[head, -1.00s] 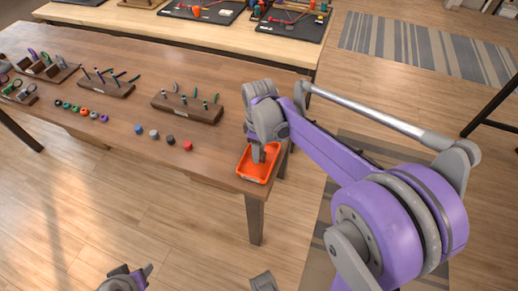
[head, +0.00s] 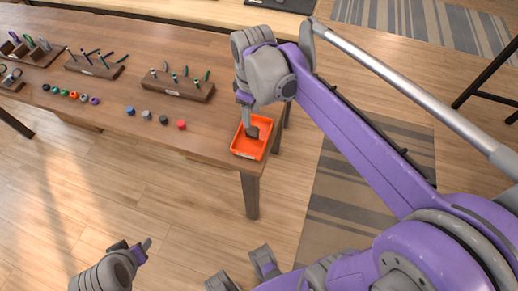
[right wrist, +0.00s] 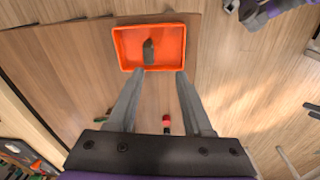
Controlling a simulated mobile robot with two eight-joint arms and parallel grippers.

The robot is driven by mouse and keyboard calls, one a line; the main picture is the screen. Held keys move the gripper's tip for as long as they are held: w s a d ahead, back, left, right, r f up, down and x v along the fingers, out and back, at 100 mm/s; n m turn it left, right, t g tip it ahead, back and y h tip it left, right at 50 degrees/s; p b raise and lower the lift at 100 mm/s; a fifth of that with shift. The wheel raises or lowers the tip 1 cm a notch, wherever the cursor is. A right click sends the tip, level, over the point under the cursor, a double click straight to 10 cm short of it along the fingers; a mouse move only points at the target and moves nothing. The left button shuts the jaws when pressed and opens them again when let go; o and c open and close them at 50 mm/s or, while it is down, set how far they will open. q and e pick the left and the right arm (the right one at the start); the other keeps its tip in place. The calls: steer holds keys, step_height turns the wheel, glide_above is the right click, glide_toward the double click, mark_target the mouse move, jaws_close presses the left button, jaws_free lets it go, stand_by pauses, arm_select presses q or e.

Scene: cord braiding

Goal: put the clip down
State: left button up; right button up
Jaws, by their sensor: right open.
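A small dark grey piece, which looks like the clip (right wrist: 149,52), lies in the orange tray (right wrist: 123,46) in the right wrist view. In the head view the tray (head: 240,151) sits at the table's right front corner. My right gripper (right wrist: 159,73) is open and empty, its fingertips apart at the tray's near rim in the right wrist view. In the head view my right gripper (head: 248,122) is over the tray and partly hides what lies in it. My left gripper (head: 133,247) is low at the lower left, away from the table, its fingers apart with nothing seen between them.
Wooden racks with upright tools (head: 180,88) stand along the table (head: 110,125). A red cap (head: 181,125) and several other small caps lie left of the tray. The table's front and right edges are close to the tray. Bare floor lies in front.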

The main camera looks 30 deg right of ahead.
steer(key=s+a+f+m+t, duration=0.2)
steer(key=s+f+m, duration=0.1)
steer(key=s+f, duration=0.2)
steer(key=s+a+f+m+t, duration=0.2)
steer(key=s+f, duration=0.3)
steer(key=s, duration=0.3)
steer(key=shift+s+a+m, duration=0.4)
steer(key=shift+a+m, duration=0.15)
steer(key=shift+m, duration=0.15)
